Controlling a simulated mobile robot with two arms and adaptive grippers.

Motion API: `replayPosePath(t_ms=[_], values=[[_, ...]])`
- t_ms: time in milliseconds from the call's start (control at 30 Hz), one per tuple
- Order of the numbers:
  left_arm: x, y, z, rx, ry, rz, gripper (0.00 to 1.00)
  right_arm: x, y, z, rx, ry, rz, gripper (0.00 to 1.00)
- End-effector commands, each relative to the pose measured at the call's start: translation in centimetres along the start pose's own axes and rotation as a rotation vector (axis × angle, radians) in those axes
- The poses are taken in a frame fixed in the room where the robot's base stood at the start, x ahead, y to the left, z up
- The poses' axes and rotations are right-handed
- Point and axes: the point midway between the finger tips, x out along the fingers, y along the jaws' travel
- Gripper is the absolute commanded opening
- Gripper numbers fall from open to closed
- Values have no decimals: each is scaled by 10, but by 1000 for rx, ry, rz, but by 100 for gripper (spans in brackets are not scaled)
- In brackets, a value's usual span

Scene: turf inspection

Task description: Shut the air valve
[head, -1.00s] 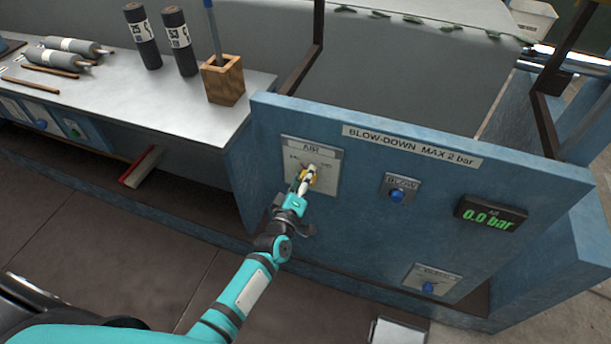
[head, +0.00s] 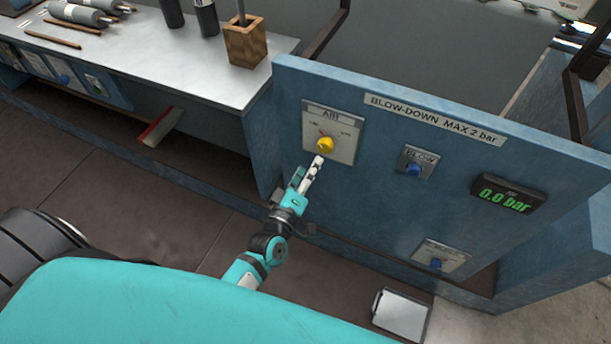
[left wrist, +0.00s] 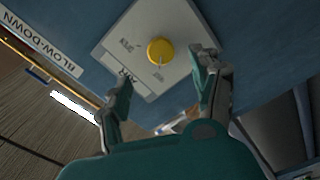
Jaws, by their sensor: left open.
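The air valve is a round yellow knob (head: 325,145) on a pale plate (head: 345,120) marked AIR, on the blue front panel. In the left wrist view the knob (left wrist: 160,51) sits beyond and between the fingertips, with nothing touching it. My left gripper (head: 317,165) is just below and in front of the knob in the head view. Its fingers are apart and empty in the left wrist view (left wrist: 160,80). A black display (head: 508,194) on the panel reads 0.0 bar. My right gripper is not in view.
The panel also bears a BLOW button (head: 414,169) and a lower blue button (head: 436,264). A bench (head: 190,65) at the left holds a wooden pen box (head: 245,42) and grey cylinders. A white-topped box (head: 401,312) stands on the floor below.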

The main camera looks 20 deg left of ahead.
Motion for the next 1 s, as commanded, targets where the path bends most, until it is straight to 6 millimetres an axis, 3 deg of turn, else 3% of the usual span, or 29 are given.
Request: replayPosePath(t_ms=[233,800,933,1000], values=[[-25,1,0,-1,-1,1,64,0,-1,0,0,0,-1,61],[-27,0,1,1,-2,-1,64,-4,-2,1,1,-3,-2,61],[-30,-24,15,52,-44,-47,64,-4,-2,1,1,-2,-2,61],[-38,-53,33,120,-101,-104,64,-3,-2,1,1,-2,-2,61]])
